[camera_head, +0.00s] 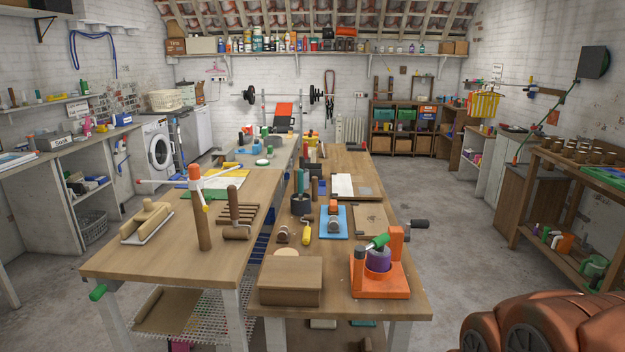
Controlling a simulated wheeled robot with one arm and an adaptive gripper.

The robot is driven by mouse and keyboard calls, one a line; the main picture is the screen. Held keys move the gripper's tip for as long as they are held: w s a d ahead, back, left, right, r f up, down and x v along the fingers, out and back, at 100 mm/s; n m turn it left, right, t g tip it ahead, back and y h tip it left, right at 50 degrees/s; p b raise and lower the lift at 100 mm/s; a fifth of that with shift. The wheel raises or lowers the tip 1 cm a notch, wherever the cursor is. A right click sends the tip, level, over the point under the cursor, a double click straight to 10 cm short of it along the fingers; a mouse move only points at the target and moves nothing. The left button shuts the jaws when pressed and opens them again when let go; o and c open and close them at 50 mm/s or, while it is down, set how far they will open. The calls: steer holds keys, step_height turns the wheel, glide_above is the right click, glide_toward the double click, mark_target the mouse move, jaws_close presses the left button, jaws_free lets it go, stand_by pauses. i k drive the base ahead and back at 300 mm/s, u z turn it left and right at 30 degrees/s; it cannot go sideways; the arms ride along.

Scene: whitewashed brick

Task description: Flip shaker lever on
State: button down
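No part is marked as a shaker. The likeliest one is an orange device (380,287) at the front right corner of the near workbench. It has a flat base, an upright block and a purple cylinder (378,259). A green-ended lever (377,242) leans over the top of the cylinder, tilted up to the right. I cannot tell from this view whether the lever is on or off. My gripper is not in view.
A brown wooden box (291,280) stands left of the orange device. A blue mat (333,223) and a wooden board (370,219) lie behind it. The left workbench (150,262) adjoins. Open concrete floor (440,215) runs along the right side, up to the shelving table (560,219).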

mark_target(359, 253)
steer(key=k, duration=0.65)
steer(key=u, duration=0.65)
steer(key=i, duration=1.6)
steer(key=z, duration=0.6)
